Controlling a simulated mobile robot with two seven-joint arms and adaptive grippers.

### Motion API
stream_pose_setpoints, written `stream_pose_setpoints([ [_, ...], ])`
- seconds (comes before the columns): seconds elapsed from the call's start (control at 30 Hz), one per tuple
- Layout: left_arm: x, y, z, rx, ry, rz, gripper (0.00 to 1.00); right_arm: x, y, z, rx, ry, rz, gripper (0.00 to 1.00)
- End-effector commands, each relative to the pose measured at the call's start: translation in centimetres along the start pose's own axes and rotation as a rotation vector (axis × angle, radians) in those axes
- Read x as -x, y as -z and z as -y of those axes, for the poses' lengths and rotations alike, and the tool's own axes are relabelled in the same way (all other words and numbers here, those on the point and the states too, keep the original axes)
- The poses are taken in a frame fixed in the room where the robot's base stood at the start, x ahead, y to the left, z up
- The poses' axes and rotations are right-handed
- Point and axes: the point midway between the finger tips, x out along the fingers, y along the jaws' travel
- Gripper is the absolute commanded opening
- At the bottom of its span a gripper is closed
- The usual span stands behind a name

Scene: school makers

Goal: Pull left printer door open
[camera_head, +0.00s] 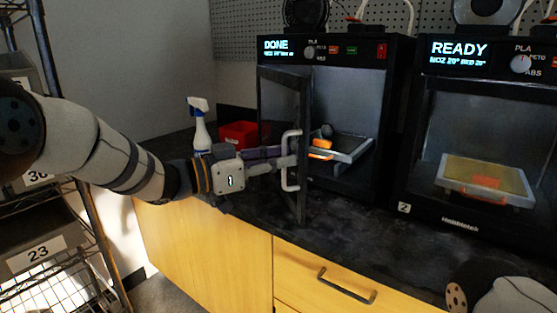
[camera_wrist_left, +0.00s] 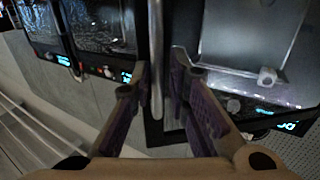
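The left printer (camera_head: 335,54) shows "DONE" on its screen. Its dark-framed door (camera_head: 303,96) stands swung out from the front, clearly ajar, with the chamber in view behind it. A pale vertical handle (camera_head: 291,183) is on the door's outer face. My left gripper (camera_head: 288,162) reaches it from the left. In the left wrist view, the handle (camera_wrist_left: 157,60) runs between the two purple-padded fingertips (camera_wrist_left: 160,75), which are close together around it. Inside the printer are a plate (camera_head: 352,151) and an orange piece (camera_head: 321,148). My right gripper is out of view.
A second printer (camera_head: 480,85) reading "READY" stands at the right with its front closed. A spray bottle (camera_head: 200,127) and red bin (camera_head: 239,134) stand behind my left gripper. The dark counter (camera_head: 370,235) is clear in front. A wire shelf (camera_head: 100,235) is at the left.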

Motion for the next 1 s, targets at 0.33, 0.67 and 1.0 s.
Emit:
stream_pose_setpoints([
  [0.33,0.1,0.0,0.1,-0.001,0.003,0.000,0.00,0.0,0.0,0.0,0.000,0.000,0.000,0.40],
  [0.67,0.4,0.1,0.3,-0.001,-0.002,-0.002,0.00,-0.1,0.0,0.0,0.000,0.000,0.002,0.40],
  [1.0,1.6,0.0,0.8,-0.002,-0.045,-0.002,0.00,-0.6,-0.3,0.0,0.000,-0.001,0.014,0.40],
])
